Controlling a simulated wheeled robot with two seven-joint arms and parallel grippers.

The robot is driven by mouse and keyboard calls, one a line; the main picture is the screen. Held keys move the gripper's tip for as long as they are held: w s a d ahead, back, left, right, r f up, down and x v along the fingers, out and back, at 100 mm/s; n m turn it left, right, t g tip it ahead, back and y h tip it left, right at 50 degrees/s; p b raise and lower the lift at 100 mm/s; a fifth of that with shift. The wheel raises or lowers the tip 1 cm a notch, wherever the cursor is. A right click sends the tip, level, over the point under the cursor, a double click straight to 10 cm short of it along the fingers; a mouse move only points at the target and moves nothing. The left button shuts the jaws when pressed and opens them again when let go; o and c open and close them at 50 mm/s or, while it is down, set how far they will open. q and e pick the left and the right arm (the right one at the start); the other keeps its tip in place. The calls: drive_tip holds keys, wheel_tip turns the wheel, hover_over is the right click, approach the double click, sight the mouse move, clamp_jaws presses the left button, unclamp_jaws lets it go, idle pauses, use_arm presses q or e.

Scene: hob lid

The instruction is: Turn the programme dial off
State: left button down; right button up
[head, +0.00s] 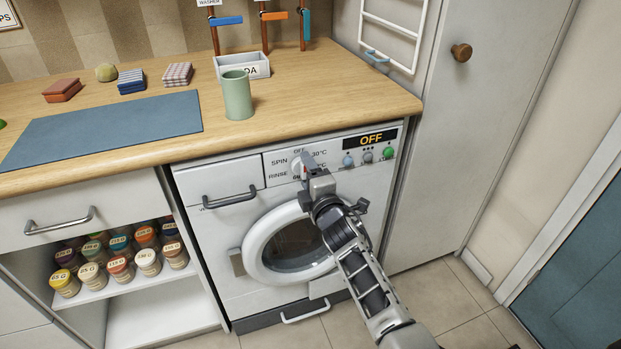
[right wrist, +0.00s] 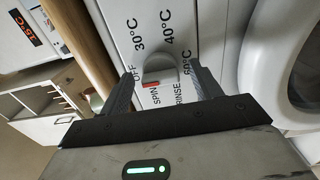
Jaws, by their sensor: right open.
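The programme dial (right wrist: 158,66) is a pale round knob with a red mark on the washing machine's front panel. In the right wrist view the red mark is on the side near SPIN; its exact setting is hard to tell. OFF, several temperatures, RINSE and SPIN ring the dial. In the head view my right gripper (head: 305,167) partly hides the dial (head: 296,164). My right gripper (right wrist: 163,76) is open, with one finger on each side of the dial; I cannot tell whether they touch it. The display (head: 371,138) reads OFF. My left gripper is not in view.
The round washer door (head: 262,245) is below the dial. Buttons (head: 367,157) sit right of it, and a drawer handle (head: 230,197) is at left. The wooden worktop (head: 330,100) overhangs above, with a green cup (head: 237,96) near its edge. A tall cupboard (head: 470,130) stands at right.

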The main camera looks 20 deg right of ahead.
drive_tip(key=s+p, duration=0.1)
drive_tip(key=s, duration=1.5)
drive_tip(key=shift+d, duration=0.25)
drive_tip(key=s+a+f+m+g+y+p, duration=0.1)
drive_tip(key=s+a+f+m+g, duration=0.1)
drive_tip(key=s+m, duration=0.6)
drive_tip(key=s+a+f+m+g+y+p, duration=0.1)
drive_tip(key=s+a+f+m+g, duration=0.2)
drive_tip(key=s+m+g, duration=0.2)
drive_tip(key=s+m, duration=0.3)
drive_tip(key=shift+s+a+f+m+y, duration=0.25)
drive_tip(key=shift+s+f+m+y, duration=0.05)
drive_tip(key=shift+s+f+y, duration=0.1)
